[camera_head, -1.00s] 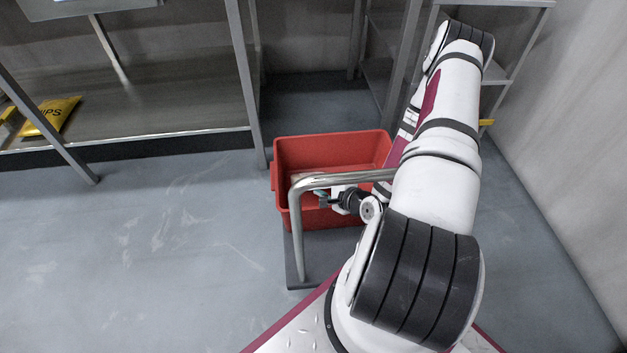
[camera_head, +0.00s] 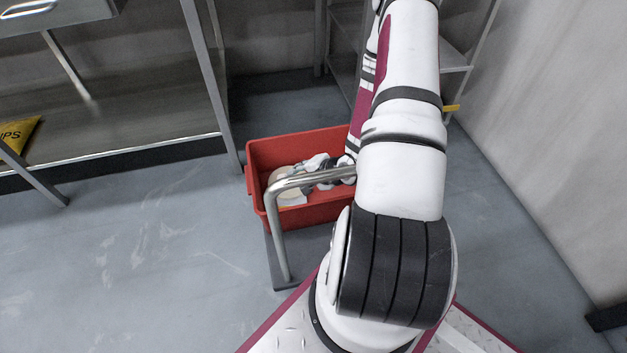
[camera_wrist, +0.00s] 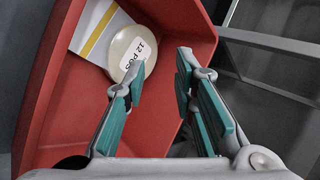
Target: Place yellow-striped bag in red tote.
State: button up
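The red tote (camera_head: 325,217) stands in front of me, and its inside fills much of the wrist view (camera_wrist: 80,120). A white and grey bag with a yellow stripe (camera_wrist: 97,33) lies against the tote's inside at the upper left of the wrist view. A round beige piece (camera_wrist: 124,42) with a printed white label overlaps the bag's edge; I cannot tell whether it belongs to the bag. My gripper (camera_wrist: 160,75) is over the tote with its teal fingers apart and nothing between them. The bag is beyond the fingertips, to their left. In the head view my arm partly hides the tote.
A bent metal bar (camera_head: 283,240) rises in front of the tote. A metal shelf (camera_head: 120,110) at left holds a yellow chips bag (camera_head: 18,137). Another metal rack (camera_head: 455,60) stands behind my arm. The floor at left is clear.

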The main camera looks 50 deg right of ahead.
jog(key=s+a+r+n+g+h, duration=0.1)
jog(key=a+r+n+g, duration=0.15)
jog(key=r, duration=0.55)
jog(key=s+a+r+n+g+h, duration=0.15)
jog(key=r+n, duration=0.25)
jog(key=r, duration=0.5)
jog(key=a+r+n+g, duration=0.15)
jog(key=r+n, duration=0.25)
jog(key=r, duration=0.4)
jog(key=s+a+r+n+g, duration=0.1)
jog(key=s+a+r+n, duration=0.1)
jog(key=s+a+r, duration=0.2)
jog(key=s+a+r+n+g+y, duration=0.1)
jog(key=s+a+r, duration=0.4)
jog(key=s, duration=0.6)
jog(key=s+a+r+n+g+y, duration=0.1)
jog(key=s+a+r+n, duration=0.3)
jog(key=s+a, duration=0.3)
jog(key=shift+s+a+r, duration=0.15)
jog(key=shift+s+r, duration=0.2)
jog(key=shift+r, duration=0.25)
jog(key=shift+g, duration=0.25)
notch_tip(320, 180, up, 38)
jog(key=t+p, duration=0.4)
jog(key=p, duration=3.2)
